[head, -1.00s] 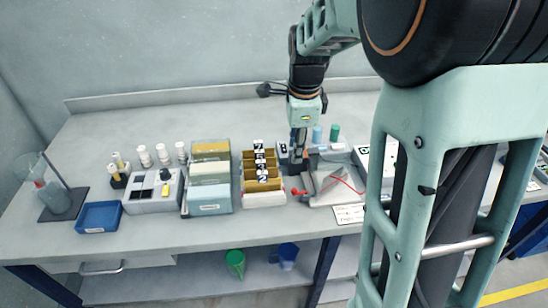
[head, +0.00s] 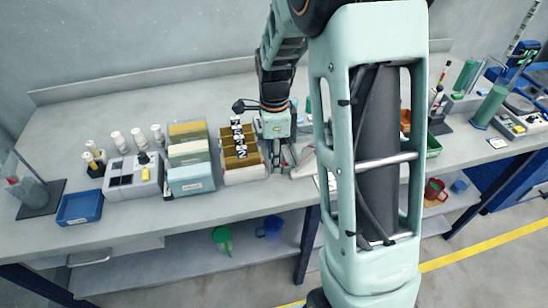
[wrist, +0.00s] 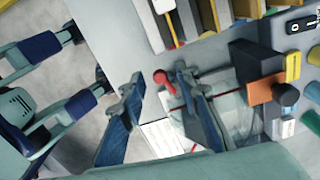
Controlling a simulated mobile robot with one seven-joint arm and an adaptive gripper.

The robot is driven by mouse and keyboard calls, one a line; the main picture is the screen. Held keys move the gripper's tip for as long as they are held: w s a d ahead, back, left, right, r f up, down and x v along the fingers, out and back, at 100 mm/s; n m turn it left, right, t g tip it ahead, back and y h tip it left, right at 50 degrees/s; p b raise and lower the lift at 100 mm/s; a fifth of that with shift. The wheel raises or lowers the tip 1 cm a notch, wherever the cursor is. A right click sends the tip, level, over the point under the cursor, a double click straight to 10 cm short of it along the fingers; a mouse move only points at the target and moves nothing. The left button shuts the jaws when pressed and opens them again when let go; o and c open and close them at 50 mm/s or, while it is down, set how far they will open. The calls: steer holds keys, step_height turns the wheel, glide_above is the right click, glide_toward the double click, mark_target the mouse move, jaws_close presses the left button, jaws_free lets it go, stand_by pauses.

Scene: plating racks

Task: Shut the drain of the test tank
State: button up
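The test tank appears to be the clear, pale tray (wrist: 238,112) in the wrist view, with a red line across it. A red knob (wrist: 160,77) on a short red stem sits at its side, likely the drain handle. My gripper (wrist: 157,80) is open, its two blue-padded fingers spread, with the red knob between the fingertips in the picture. I cannot tell the height gap, and no grip shows. In the head view my gripper (head: 283,160) hangs just right of the numbered rack, and my arm hides most of the tank (head: 303,168).
The numbered rack (head: 240,153) stands close left of my gripper. Orange and dark blocks (wrist: 262,90) stand by the tank in the wrist view. A blue tray (head: 79,209) and a grey block (head: 133,178) are further left. The bench front (head: 150,222) is clear.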

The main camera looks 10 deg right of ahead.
steer(key=shift+f, duration=0.2)
jaws_close()
stand_by(0.4)
steer(key=n, duration=0.2)
steer(key=s+n, duration=0.1)
steer(key=d+n+b, duration=0.1)
steer(key=n, duration=0.1)
steer(key=shift+s+n, duration=0.3)
steer(key=shift+s, duration=0.05)
steer(key=n, duration=0.1)
steer(key=d+n, duration=0.1)
steer(key=n, duration=0.1)
steer(key=s+n+b, duration=0.1)
steer(key=n, duration=0.1)
steer(key=shift+d, duration=0.15)
steer(key=shift+s+d+n, duration=0.1)
steer(key=shift+d+n, duration=0.3)
steer(key=shift+n, duration=0.8)
steer(key=shift+s+d+n, duration=0.1)
steer(key=shift+d+n, duration=0.25)
steer(key=shift+n, duration=0.85)
